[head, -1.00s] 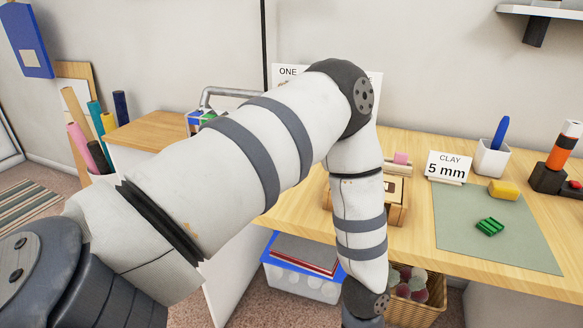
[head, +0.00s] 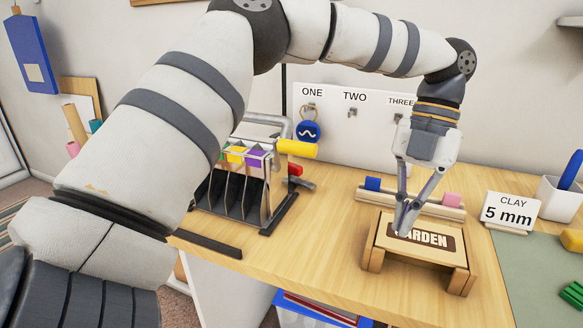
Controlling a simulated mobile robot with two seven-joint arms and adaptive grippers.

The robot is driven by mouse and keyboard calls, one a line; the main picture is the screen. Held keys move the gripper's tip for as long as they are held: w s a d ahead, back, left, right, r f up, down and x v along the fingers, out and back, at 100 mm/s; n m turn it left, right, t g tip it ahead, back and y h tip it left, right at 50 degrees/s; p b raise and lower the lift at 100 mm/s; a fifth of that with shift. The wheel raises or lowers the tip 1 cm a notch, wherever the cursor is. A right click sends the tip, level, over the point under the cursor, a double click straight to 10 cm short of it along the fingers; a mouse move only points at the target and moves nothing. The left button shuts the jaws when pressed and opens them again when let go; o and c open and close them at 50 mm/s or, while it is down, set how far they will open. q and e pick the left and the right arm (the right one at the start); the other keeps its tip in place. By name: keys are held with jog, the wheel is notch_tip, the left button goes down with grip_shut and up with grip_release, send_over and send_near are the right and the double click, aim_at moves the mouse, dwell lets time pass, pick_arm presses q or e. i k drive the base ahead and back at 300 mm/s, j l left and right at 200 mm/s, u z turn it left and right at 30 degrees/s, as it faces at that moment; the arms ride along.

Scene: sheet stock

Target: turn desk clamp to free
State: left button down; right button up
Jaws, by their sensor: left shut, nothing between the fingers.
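My left arm comes in from the left and arches over the table. Its gripper (head: 404,222) points down with its fingertips together and nothing between them. The tips are in front of or just over the wooden stand with the GARDEN sign (head: 440,238), and hide the sign's first letter; I cannot tell whether they touch it. No part is labelled as the desk clamp. A yellow handle (head: 297,148) on a grey bar and a small red knob (head: 295,170) by a dark lever show beside the slotted rack, left of the gripper. My right gripper is out of view.
The slotted rack (head: 228,192) holds coloured pieces and is partly behind my arm. A wooden rail (head: 411,201) with a blue and a pink block lies behind the stand. A CLAY 5 mm card (head: 509,212) is at right. Bare tabletop (head: 315,235) lies between rack and stand.

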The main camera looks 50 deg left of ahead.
aim_at(294, 170)
jog(key=j, duration=0.5)
jog(key=i+j, duration=0.15)
jog(key=j, duration=0.8)
jog(key=i, duration=0.05)
